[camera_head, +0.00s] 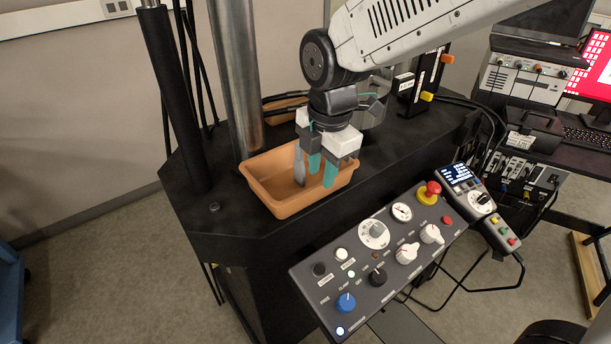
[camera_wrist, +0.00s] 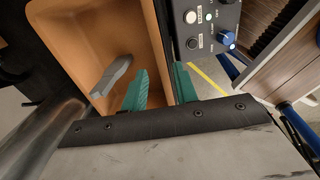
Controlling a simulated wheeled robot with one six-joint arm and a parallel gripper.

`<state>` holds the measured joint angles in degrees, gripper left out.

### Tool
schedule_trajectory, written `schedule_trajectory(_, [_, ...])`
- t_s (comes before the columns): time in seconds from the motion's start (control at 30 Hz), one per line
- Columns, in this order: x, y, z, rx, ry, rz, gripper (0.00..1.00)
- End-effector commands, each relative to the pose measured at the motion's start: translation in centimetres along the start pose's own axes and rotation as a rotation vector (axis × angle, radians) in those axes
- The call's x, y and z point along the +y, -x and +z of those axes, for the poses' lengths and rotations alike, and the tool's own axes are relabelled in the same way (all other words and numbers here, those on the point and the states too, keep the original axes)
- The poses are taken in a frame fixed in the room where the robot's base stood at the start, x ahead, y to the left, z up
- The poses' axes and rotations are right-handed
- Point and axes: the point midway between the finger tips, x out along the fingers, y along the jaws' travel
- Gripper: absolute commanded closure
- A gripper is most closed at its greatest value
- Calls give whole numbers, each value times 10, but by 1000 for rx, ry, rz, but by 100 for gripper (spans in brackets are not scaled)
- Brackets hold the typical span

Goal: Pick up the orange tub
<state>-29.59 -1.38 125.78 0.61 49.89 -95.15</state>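The orange tub (camera_head: 262,193) stands on the black machine bed, open side up. In the wrist view the tub (camera_wrist: 70,42) fills the upper left. A grey elongated piece (camera_wrist: 112,75) is inside it; it also shows in the head view (camera_head: 299,167). My gripper (camera_head: 322,172) points down at the tub's near right wall, its teal fingers apart. In the wrist view one finger of my gripper (camera_wrist: 160,88) is inside the tub and the other outside, with the wall between them. Contact with the wall cannot be told.
A control panel (camera_head: 375,255) with knobs and a red button lies close in front of the tub. A metal column (camera_head: 237,80) rises behind it. A second orange-brown container (camera_head: 284,110) is partly hidden behind my arm. A handheld controller (camera_head: 480,205) is at right.

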Motion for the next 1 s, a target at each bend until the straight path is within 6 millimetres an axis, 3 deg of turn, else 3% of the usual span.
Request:
schedule_trajectory(0.4, [2, -55, 0, 0, -2, -3, 71])
schedule_trajectory(0.67, [2, -59, 1, 0, -4, 0, 71])
schedule_trajectory(0.7, [2, -59, 1, 0, -4, 0, 74])
schedule_trajectory(0.8, [2, -59, 2, 0, -5, 0, 100])
schedule_trajectory(1.0, [2, -58, 2, 0, -6, 0, 100])
